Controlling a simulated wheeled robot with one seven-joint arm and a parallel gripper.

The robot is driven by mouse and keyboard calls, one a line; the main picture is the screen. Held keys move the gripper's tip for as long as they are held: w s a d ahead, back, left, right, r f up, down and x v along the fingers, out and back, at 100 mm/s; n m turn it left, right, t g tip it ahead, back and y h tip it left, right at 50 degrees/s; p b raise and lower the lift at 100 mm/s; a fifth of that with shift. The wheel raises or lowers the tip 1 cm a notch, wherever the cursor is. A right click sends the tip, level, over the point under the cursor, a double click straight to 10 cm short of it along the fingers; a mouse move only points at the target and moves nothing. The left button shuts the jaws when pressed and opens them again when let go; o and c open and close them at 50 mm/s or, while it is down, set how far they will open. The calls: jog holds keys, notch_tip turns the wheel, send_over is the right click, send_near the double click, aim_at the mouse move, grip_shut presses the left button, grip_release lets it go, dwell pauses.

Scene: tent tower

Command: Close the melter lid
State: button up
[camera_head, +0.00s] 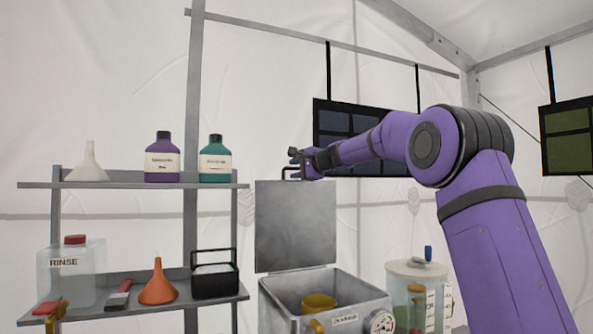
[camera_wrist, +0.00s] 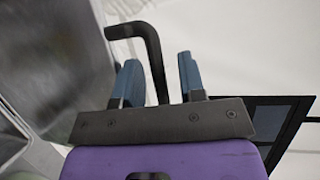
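The melter (camera_head: 325,297) is a grey metal box on the right of the shelf, with its top uncovered. Its lid (camera_head: 296,226) stands upright at the back of the box. A dark bar handle (camera_head: 291,172) is on the lid's top edge. My gripper (camera_head: 303,160) is at that handle. In the wrist view the handle (camera_wrist: 153,50) passes between the two blue fingers of my gripper (camera_wrist: 160,80), with a gap on both sides. The fingers are apart. The lid's grey face (camera_wrist: 60,60) fills the left of that view. A yellow object (camera_head: 319,302) is inside the box.
A shelf (camera_head: 130,185) with bottles, funnels, a rinse jug (camera_head: 70,272) and a black caddy (camera_head: 214,275) stands at the left. A clear lidded container (camera_head: 417,290) stands just right of the melter. Dark panels (camera_head: 345,125) hang behind my arm.

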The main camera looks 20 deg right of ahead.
grip_shut()
jog(key=shift+s, duration=0.15)
